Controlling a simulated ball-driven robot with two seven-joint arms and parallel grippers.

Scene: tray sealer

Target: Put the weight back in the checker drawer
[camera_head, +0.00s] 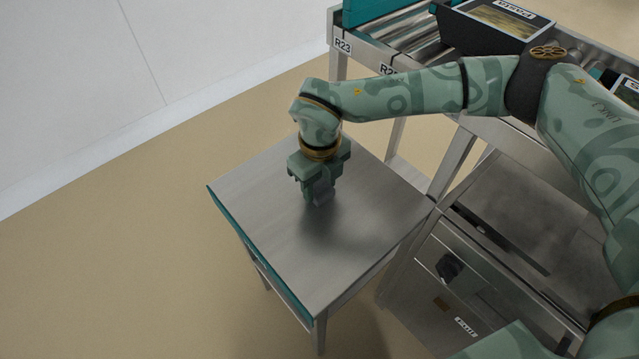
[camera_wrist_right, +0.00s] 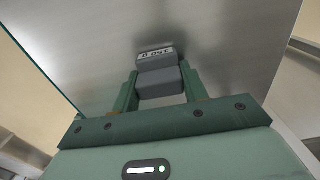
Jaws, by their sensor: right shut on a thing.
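My right gripper (camera_head: 318,196) is over the steel table, pointing down. In the right wrist view its two fingers (camera_wrist_right: 160,92) are shut on a grey block, the weight (camera_wrist_right: 158,78), with a small white label on it. In the head view the weight (camera_head: 323,190) shows as a grey shape at the fingers, partly hidden by the gripper. I cannot tell whether it touches the tabletop. An open checker drawer cannot be made out. My left gripper is not in view.
The steel table (camera_head: 255,205) has a teal edge on its left and is otherwise bare. To its right stands a steel cabinet with a black knob (camera_head: 449,267). Floor at left is clear.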

